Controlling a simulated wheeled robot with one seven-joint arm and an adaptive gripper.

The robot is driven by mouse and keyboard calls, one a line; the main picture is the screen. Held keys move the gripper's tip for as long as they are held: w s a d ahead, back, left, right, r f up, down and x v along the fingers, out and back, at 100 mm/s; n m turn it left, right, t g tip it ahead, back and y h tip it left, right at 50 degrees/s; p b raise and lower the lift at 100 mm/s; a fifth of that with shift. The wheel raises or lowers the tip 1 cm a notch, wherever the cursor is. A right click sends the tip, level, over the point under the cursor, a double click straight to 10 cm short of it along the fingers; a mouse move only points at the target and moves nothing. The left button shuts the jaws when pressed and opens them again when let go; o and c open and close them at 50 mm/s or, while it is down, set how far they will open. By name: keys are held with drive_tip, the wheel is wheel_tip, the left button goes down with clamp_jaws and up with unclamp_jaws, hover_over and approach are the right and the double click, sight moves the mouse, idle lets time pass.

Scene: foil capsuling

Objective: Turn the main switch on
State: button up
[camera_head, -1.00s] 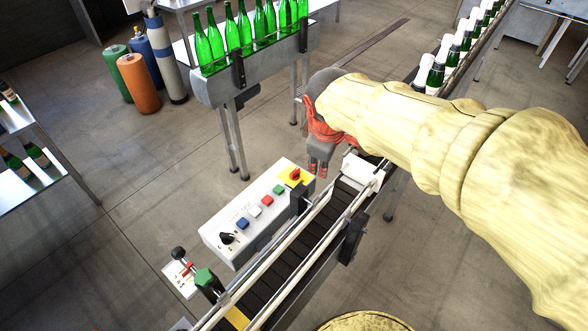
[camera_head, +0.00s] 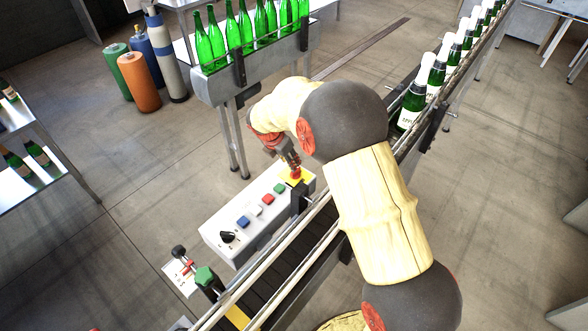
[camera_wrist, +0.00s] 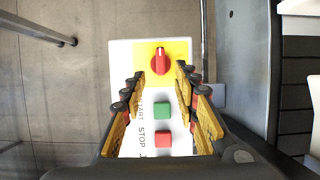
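The main switch (camera_wrist: 160,62) is a red rotary knob on a yellow plate (camera_wrist: 180,48) at the far end of the white control box (camera_head: 214,231). In the wrist view its pale mark points up, toward the picture's top. My gripper (camera_wrist: 162,82) is open, one finger on each side of the view, with the knob between and just beyond the fingertips. In the head view my gripper (camera_head: 294,168) hangs over the yellow plate and partly hides the knob. I cannot tell whether the fingers touch it.
Green (camera_wrist: 162,110) and red (camera_wrist: 163,139) buttons sit beside the switch; white and blue (camera_head: 243,222) buttons and a black selector (camera_head: 227,237) lie further along. The conveyor (camera_head: 262,285) runs close along the box. Green bottles (camera_head: 232,36) stand on a rack behind.

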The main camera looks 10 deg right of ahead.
drive_tip(key=b+x, duration=0.1)
drive_tip(key=x, duration=0.6)
drive_tip(key=shift+f+b, duration=0.2)
drive_tip(key=shift+b, duration=0.15)
drive_tip(key=shift+c, duration=0.6)
clamp_jaws()
